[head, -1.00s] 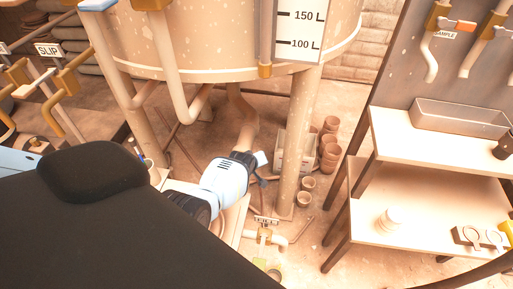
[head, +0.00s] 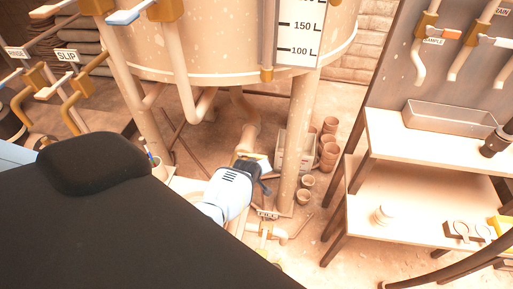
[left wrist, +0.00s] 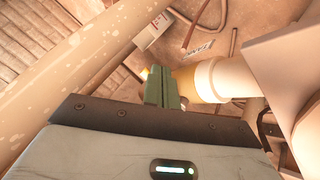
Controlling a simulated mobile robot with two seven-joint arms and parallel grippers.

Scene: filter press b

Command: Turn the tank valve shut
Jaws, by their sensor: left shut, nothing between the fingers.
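The tank (head: 220,50) stands on legs, with an outlet pipe (head: 248,136) curving down below it. A pale yellowish piece, perhaps the valve's lever (head: 259,156), shows at the pipe's lower end. My left gripper (head: 262,174) is right beside that end. In the left wrist view, its green fingers (left wrist: 162,88) are shut and empty, just left of a brass valve body (left wrist: 187,79) with a cream pipe collar (left wrist: 211,80). A small yellow bit (left wrist: 144,73) shows behind the fingers. I cannot tell whether they touch the valve. My right gripper is not in view.
A lower brass valve (head: 265,229) with a tag sits on a floor pipe. Tank legs (head: 300,130) stand close to my left gripper. Clay pots (head: 328,150) and a crate are behind. A shelf table (head: 430,150) is at the right; labelled valves (head: 82,68) are at the left.

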